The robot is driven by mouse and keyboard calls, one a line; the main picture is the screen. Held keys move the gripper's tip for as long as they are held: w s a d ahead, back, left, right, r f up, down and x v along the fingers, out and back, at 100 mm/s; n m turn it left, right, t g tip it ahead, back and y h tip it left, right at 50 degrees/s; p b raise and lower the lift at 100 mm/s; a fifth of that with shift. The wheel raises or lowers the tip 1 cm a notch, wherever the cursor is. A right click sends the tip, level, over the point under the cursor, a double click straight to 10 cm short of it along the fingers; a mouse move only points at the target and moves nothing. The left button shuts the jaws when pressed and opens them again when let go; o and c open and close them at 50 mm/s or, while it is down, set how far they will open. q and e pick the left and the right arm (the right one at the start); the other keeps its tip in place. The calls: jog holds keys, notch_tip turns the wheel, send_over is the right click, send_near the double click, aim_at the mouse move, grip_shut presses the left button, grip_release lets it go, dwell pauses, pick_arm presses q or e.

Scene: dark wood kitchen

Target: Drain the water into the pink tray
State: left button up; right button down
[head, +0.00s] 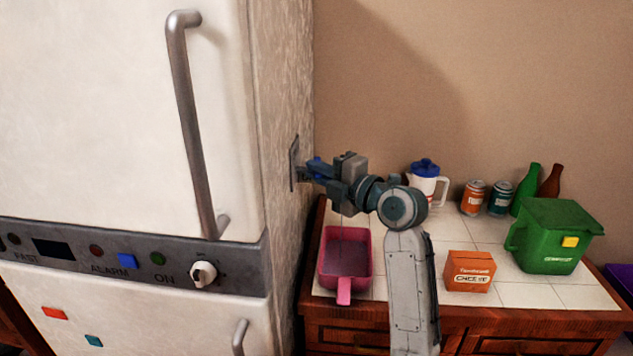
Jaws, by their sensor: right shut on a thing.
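The pink tray (358,283) sits on the tiled counter top beside the fridge, its handle toward the front. Its inside looks dark; I cannot tell if it holds water. A grey plate (294,165) is fixed on the fridge's side wall, above and left of the tray. My right gripper (308,172) reaches left to this plate and is shut on a small fitting there. A bit of blue shows at its fingers; the fitting is mostly hidden by them. No water flow is visible. My left gripper is out of view.
The white fridge (90,110) fills the left side, with a control panel (130,258). On the counter are a cheese box (469,271), a green compost bin (550,240), a white jug with a blue lid (424,190), two cans (474,197) and two bottles (526,190).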

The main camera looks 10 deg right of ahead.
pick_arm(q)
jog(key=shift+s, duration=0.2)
pick_arm(e)
jog(key=c, duration=1.5)
grip_release()
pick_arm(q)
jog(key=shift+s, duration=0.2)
pick_arm(e)
jog(key=shift+s+d+f, duration=0.1)
jog(key=shift+s+d, duration=0.1)
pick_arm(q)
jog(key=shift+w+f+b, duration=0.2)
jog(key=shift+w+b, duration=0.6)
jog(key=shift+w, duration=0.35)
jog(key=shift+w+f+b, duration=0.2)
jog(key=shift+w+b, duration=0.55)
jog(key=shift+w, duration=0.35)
pick_arm(e)
jog(key=shift+v, duration=5.15)
